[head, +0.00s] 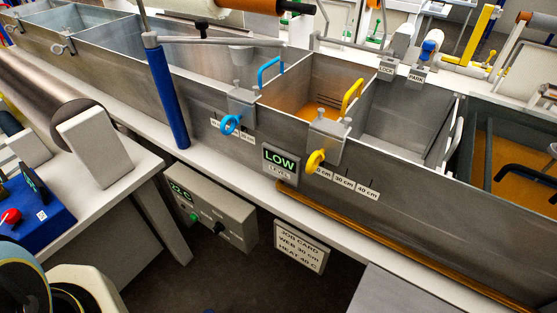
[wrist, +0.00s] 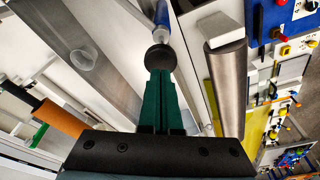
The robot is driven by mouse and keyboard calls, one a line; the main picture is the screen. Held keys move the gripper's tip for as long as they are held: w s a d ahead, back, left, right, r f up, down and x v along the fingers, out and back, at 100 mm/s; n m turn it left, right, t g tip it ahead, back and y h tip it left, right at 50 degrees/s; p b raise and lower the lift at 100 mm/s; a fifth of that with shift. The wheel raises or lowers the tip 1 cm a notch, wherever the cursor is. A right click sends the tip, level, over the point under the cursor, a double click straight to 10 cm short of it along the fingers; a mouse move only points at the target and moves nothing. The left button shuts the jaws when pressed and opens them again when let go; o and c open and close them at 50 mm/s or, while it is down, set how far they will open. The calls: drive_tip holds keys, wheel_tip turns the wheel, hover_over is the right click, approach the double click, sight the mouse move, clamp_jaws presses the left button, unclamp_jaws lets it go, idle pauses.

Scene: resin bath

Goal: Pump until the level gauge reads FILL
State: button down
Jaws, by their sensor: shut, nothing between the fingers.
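The level gauge (head: 279,161) on the trough's front wall reads LOW. The hand pump (head: 167,97) is an upright blue cylinder with a thin rod rising out of the head view's top edge. A grey pipe runs from its top over the trough to a spout (head: 241,52). In the wrist view the blue pump (wrist: 161,14) shows beyond a round black knob (wrist: 160,58). My gripper (wrist: 160,74) has green fingers, shut and empty, with the tips at the knob's near edge. I cannot tell if they touch it. The gripper is not seen in the head view.
Orange resin lies in the compartment (head: 300,92) between the blue-handled gate (head: 270,72) and yellow-handled gate (head: 352,97). A control box (head: 213,212) reads 22 C. A job card (head: 300,246) says web 30 cm, heat 40 C. A metal roller (head: 40,85) lies left of the pump.

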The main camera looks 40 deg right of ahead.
drive_tip(key=shift+f, duration=0.1)
drive_tip(key=b+x, duration=0.1)
drive_tip(key=x, duration=0.1)
drive_tip(key=b+x, duration=0.2)
drive_tip(key=s+b+x, duration=0.1)
drive_tip(key=x, duration=0.1)
drive_tip(key=shift+s+a+f, duration=0.1)
drive_tip(key=shift+a+f, duration=0.1)
drive_tip(key=shift+f, duration=0.1)
drive_tip(key=shift+r, duration=0.1)
drive_tip(key=p+v, duration=0.4)
drive_tip(key=w+p+v, duration=0.1)
drive_tip(key=p+v, duration=0.1)
drive_tip(key=shift+d+r, duration=0.2)
drive_tip(key=shift+r, duration=0.1)
drive_tip(key=shift+f, duration=0.1)
drive_tip(key=shift+w, duration=0.1)
